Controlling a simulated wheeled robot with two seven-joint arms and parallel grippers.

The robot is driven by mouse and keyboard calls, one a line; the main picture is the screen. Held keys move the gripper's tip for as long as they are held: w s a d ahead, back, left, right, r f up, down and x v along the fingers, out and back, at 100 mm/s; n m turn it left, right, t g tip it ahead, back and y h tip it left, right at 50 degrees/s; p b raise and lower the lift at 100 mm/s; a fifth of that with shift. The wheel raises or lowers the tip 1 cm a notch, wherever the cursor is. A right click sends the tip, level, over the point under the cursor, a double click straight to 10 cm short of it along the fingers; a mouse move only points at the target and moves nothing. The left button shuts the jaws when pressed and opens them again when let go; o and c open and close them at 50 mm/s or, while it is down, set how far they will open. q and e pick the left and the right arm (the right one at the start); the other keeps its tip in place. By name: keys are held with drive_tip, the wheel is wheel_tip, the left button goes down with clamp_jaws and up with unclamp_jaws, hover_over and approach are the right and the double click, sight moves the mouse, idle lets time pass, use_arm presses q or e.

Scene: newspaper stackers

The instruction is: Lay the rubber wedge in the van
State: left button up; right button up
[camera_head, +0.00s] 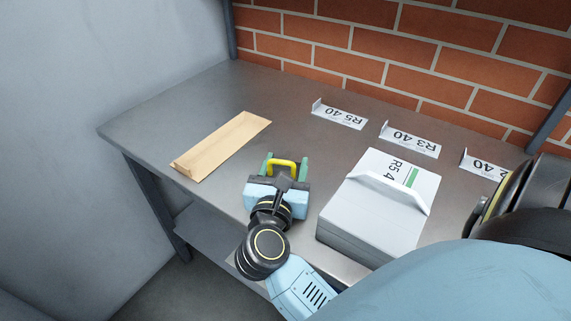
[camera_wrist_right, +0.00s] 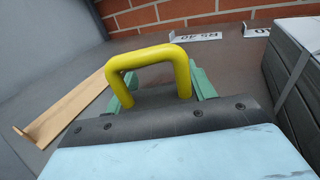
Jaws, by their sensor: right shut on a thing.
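My right gripper (camera_head: 287,171) reaches over the front part of the grey table, with green fingers. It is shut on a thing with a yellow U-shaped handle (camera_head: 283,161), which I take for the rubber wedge. In the right wrist view the yellow handle (camera_wrist_right: 150,54) stands up between the green fingers of my right gripper (camera_wrist_right: 162,86). The rest of the held thing is hidden behind the gripper body. I cannot tell whether it touches the table. No van is in view. My left gripper is not in view.
A long tan tray-like piece (camera_head: 222,145) lies left of the gripper on the table (camera_head: 180,115). A strapped grey stack (camera_head: 365,230) with an "R5 4" sheet stands to the right. Several white label stands (camera_head: 340,115) line the back, before a brick wall (camera_head: 420,80).

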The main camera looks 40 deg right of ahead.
drive_tip(key=o, duration=1.2)
